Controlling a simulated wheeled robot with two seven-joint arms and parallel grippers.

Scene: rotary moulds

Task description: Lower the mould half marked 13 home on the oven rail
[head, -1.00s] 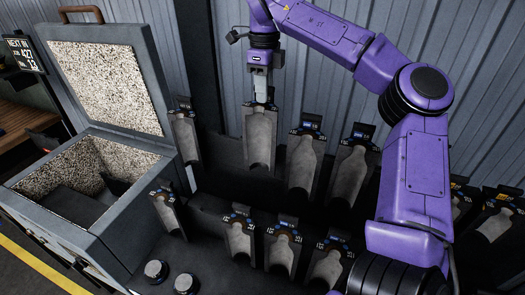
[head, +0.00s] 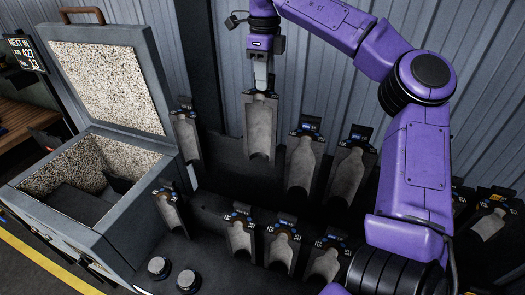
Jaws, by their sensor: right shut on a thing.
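My right gripper (head: 261,80) is shut on the top of a grey mould half (head: 260,127) with a bottle-shaped hollow. The mould half hangs upright in the back row, between a mould half at its left (head: 186,135) and one at its right (head: 305,160). Its lower end shows against the dark rack (head: 232,165); I cannot tell whether it touches anything. Its marking is too small to read, and I cannot tell which ledge is the oven rail. My left gripper is not in view.
Another mould half (head: 348,172) stands farther right in the back row. Several more, such as this one (head: 240,235), stand in the front row. An open, speckle-lined box (head: 100,220) is at left. A display (head: 22,50) reads "NEXT IN". A corrugated wall (head: 225,60) is behind.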

